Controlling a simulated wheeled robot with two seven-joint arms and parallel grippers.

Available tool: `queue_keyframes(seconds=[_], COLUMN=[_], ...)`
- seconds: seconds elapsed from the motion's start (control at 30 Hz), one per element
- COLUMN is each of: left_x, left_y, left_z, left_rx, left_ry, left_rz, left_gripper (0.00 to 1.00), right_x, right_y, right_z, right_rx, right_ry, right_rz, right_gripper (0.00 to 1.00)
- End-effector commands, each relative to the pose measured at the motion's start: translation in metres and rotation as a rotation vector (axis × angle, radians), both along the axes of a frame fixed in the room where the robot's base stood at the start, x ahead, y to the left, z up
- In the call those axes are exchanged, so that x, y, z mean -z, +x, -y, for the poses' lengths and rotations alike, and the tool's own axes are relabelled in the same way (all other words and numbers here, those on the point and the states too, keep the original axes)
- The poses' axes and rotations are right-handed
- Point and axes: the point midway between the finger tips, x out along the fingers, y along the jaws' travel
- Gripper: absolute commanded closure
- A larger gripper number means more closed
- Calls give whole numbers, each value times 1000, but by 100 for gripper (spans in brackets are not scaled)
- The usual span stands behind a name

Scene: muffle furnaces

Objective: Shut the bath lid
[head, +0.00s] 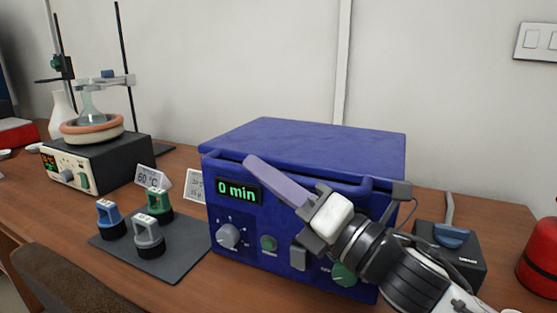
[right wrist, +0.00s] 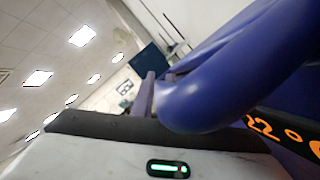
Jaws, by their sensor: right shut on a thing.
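The bath is a blue box (head: 225,180) on the bench, with a green "0 min" display and knobs on its front. Its blue lid (head: 315,140) lies over the top and looks nearly level. I cannot tell whether a small gap stays under it. A rounded blue handle (head: 350,181) runs along the lid's front edge; it fills much of the right wrist view (right wrist: 230,75). My right gripper (head: 270,177) reaches in from the lower right, across the front, and is shut on the handle. The held part is partly hidden. My left gripper is not in view.
A dark mat (head: 185,262) with several knobbed weights lies left of the bath. A heating unit with a flask and stand (head: 105,160) is farther left. A dark box with a blue top (head: 450,240) and a red object (head: 540,255) stand at right.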

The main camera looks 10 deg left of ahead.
Motion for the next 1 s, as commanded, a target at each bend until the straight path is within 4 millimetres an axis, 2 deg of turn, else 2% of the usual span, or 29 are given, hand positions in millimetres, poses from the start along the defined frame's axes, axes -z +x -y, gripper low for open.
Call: queue_keyframes(seconds=[0.1,0.57,0.6,0.67,1.0], left_x=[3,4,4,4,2], left_y=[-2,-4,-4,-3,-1], left_z=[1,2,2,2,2], left_rx=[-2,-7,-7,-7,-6], left_ry=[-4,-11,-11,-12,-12], left_rz=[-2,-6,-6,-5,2], left_gripper=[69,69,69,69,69], right_x=[7,13,14,13,11], right_y=[-2,-2,-2,-2,-2], right_z=[-2,-3,-3,-3,0], right_rx=[-7,-9,-9,-8,-5], right_ry=[2,0,-1,-1,1], right_rz=[-3,-11,-11,-10,-4], right_gripper=[100,100,79,69,67])
